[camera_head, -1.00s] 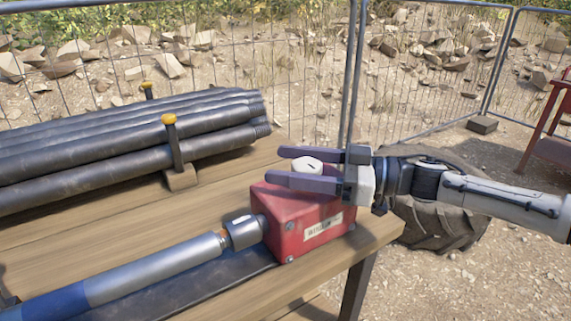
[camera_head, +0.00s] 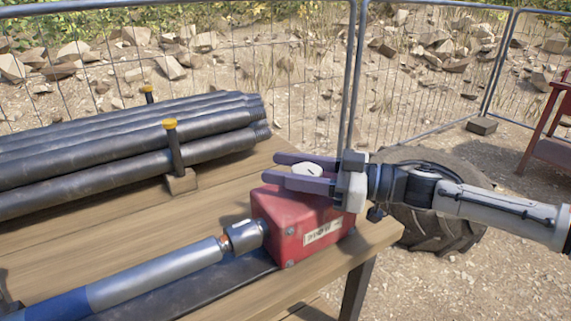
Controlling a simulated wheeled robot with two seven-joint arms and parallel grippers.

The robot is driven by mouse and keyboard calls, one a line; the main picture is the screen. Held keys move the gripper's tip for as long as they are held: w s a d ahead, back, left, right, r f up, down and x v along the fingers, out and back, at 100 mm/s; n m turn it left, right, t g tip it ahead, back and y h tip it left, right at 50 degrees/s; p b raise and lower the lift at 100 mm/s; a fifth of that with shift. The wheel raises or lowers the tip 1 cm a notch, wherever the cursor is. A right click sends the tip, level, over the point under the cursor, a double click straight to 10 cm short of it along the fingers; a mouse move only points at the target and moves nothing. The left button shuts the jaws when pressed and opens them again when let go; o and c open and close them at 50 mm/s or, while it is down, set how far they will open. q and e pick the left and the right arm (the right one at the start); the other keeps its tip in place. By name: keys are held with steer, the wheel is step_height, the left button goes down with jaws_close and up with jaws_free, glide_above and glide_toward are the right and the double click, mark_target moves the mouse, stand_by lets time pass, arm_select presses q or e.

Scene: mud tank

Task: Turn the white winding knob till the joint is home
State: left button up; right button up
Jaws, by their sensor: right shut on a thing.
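The white winding knob (camera_head: 307,170) sits on top of the red box (camera_head: 290,215) with a label on its front, near the right end of the wooden table. My right gripper (camera_head: 290,171) reaches in from the right. Its two purple fingers are shut on the knob from either side. A short metal collar (camera_head: 246,235) stands out from the left of the box. The grey and blue pipe (camera_head: 160,275) lies in line with it, and a narrow threaded neck with an orange ring shows between pipe and collar. My left gripper is not in view.
Dark pipes (camera_head: 120,145) are stacked on the table behind, held by yellow-capped posts (camera_head: 172,145). A large tyre (camera_head: 440,225) lies on the ground beyond the table's right end. A wire fence (camera_head: 300,80) runs behind.

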mark_target(303, 164)
steer(key=shift+w+d+r+m+t+p, duration=0.15)
steer(key=shift+r+m+t+p, duration=0.1)
steer(key=shift+m+t+p, duration=0.6)
steer(key=t+p, duration=0.1)
steer(key=m+t+h+p, duration=0.1)
steer(key=shift+w+f+t+h, duration=0.1)
steer(key=shift+w+t+h, duration=0.1)
steer(key=shift+t+h, duration=0.15)
steer(key=shift+w+m+t+h+p, duration=0.15)
steer(key=shift+m+t+h+p, duration=0.15)
steer(key=shift+m+t, duration=0.3)
steer(key=m+t+h, duration=0.2)
steer(key=w+m+t+h, duration=0.1)
steer(key=t, duration=0.1)
steer(key=shift+d+f+m+h, duration=0.25)
steer(key=shift+d+m, duration=0.1)
steer(key=shift+d, duration=0.05)
steer(key=shift+c, duration=0.2)
steer(key=shift+o, duration=0.2)
steer(key=m+t+h, duration=0.2)
steer(key=d+h, duration=0.1)
steer(key=h, duration=0.1)
steer(key=shift+w+m+t, duration=0.25)
steer(key=shift+m+t, duration=0.15)
steer(key=shift+w+d+r+m+t+h+b, duration=0.15)
steer(key=shift+m+t+h+b, duration=0.1)
steer(key=shift+m+h, duration=0.25)
steer(key=shift+d+m+t+h+b, duration=0.2)
steer(key=shift+m+t+h, duration=0.1)
steer(key=shift+h, duration=0.3)
